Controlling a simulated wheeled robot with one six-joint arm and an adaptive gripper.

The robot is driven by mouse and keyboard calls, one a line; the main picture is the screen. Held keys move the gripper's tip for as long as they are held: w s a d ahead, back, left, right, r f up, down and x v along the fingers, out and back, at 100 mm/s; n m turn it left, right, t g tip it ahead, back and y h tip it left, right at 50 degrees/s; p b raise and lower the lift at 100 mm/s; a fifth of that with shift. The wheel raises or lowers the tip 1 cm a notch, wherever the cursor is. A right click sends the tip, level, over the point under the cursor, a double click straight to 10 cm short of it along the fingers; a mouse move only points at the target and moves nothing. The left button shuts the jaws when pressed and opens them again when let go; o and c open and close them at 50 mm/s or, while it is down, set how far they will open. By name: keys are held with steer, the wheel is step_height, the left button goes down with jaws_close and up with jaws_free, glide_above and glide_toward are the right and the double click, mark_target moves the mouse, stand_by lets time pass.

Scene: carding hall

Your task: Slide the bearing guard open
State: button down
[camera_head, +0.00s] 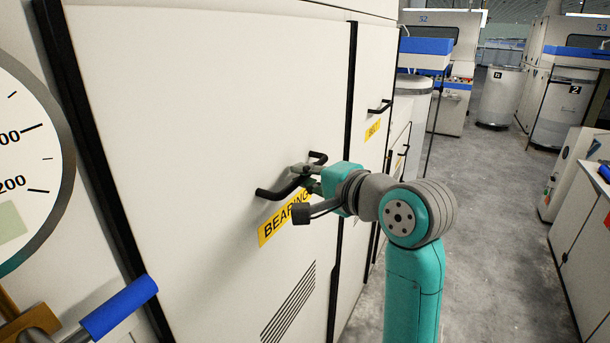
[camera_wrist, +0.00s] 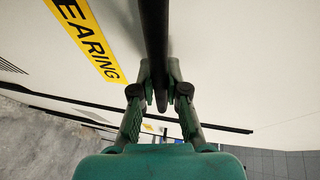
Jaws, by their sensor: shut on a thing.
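The bearing guard (camera_head: 210,110) is a large white panel with a yellow label (camera_head: 275,226) reading "BEARING", partly hidden by my arm. The label also shows in the wrist view (camera_wrist: 88,38). A black bar handle (camera_head: 270,193) is fixed to the panel above the label. My gripper (camera_head: 306,176) is at the handle, and in the wrist view its two fingers (camera_wrist: 160,85) sit on either side of the black bar (camera_wrist: 154,35), shut on it. Black strips run along the panel's left and right edges.
A second panel with a black handle (camera_head: 380,107) and a yellow label (camera_head: 373,130) is to the right. A big dial gauge (camera_head: 30,160) and a blue-gripped lever (camera_head: 118,307) are at the left. Grey floor (camera_head: 480,220) is clear along the aisle, with white cans (camera_head: 500,97) farther back.

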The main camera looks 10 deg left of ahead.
step_height(320, 180, down, 64)
steer(key=c, duration=1.2)
jaws_free()
steer(key=shift+d, duration=0.1)
steer(key=v, duration=1.2)
steer(key=shift+s, duration=0.1)
